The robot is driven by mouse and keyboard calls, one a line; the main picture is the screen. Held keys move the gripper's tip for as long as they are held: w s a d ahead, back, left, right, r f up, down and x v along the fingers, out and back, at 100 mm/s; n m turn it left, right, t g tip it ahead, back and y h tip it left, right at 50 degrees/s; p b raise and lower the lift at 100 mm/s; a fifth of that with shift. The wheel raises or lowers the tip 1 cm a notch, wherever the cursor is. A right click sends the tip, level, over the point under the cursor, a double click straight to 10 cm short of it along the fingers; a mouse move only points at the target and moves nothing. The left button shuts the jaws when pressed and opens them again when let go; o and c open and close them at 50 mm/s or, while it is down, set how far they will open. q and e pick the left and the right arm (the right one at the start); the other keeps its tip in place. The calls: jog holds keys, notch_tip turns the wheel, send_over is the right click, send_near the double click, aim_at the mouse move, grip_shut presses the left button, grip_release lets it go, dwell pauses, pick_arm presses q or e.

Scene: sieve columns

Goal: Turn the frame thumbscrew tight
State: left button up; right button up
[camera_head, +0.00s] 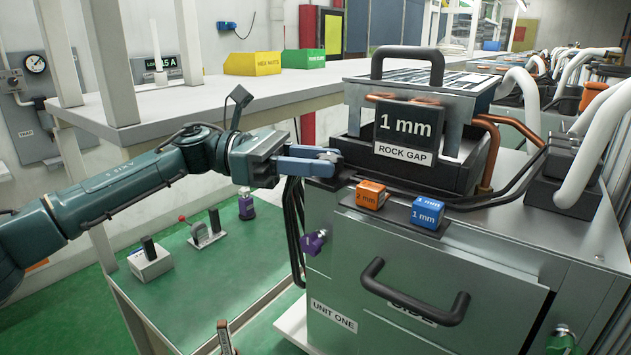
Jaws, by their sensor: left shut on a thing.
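My left gripper (325,160) reaches in from the left, its blue-grey fingers at the left end of the black frame (420,172) on the steel unit. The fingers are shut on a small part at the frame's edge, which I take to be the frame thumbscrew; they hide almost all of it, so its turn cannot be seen. The frame carries a sieve cassette with a black handle (407,52) and a "1 mm ROCK GAP" sign (408,135). My right gripper is not in view.
Orange 2 mm (370,194) and blue 1 mm (427,213) blocks sit on the ledge before the frame. Below are a purple knob (314,242) and a drawer handle (413,294). Black cables hang left of the unit. Yellow (252,64) and green bins stand on the bench behind.

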pick_arm(q)
jog(key=m+g, duration=0.1)
jog(key=m+g+y, duration=0.1)
jog(key=g, duration=0.1)
jog(key=shift+w+d, duration=0.2)
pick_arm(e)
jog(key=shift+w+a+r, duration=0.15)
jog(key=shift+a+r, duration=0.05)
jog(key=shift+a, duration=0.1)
pick_arm(q)
jog(key=shift+r+m+g+y, duration=0.15)
jog(key=shift+m+g+y, duration=0.65)
jog(key=shift+g, duration=0.4)
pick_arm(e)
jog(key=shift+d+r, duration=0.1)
pick_arm(q)
jog(key=shift+m+g, duration=0.4)
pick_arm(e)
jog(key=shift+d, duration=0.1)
pick_arm(q)
jog(key=shift+w+d+y+p, duration=0.1)
jog(key=shift+y+p, duration=0.2)
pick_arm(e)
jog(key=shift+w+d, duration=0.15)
pick_arm(q)
jog(key=shift+m+g+y, duration=0.4)
jog(key=shift+m+g, duration=0.2)
jog(key=shift+g, duration=0.1)
